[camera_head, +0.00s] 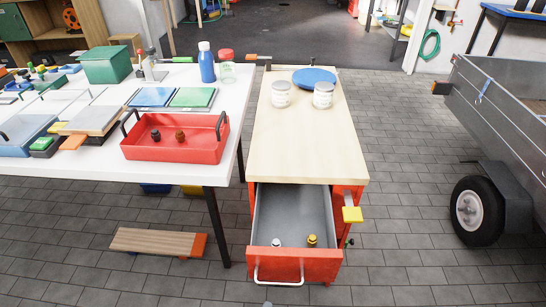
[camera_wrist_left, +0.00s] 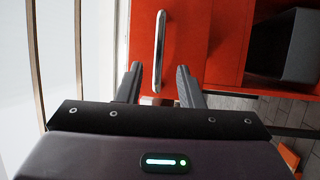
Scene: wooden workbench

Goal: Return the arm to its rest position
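My left gripper (camera_wrist_left: 157,82) shows in the left wrist view with its two dark fingers apart. A silver drawer handle (camera_wrist_left: 158,50) on a red drawer front (camera_wrist_left: 184,30) is in line with the gap between the fingers. I see no finger closed on the handle, and its exact depth between the fingertips is hard to tell. In the head view the red drawer (camera_head: 322,266) of the wooden workbench (camera_head: 305,140) stands pulled out, its handle (camera_head: 278,282) facing me. Neither arm shows clearly in the head view. My right gripper is not in view.
Two small bottles, white-topped (camera_head: 277,242) and yellow (camera_head: 312,240), stand in the drawer. Two jars (camera_head: 281,95) (camera_head: 323,96) and a blue disc (camera_head: 314,77) are on the bench. A white table (camera_head: 60,170) with a red tray (camera_head: 172,152) is left; a trailer (camera_head: 515,110) is right.

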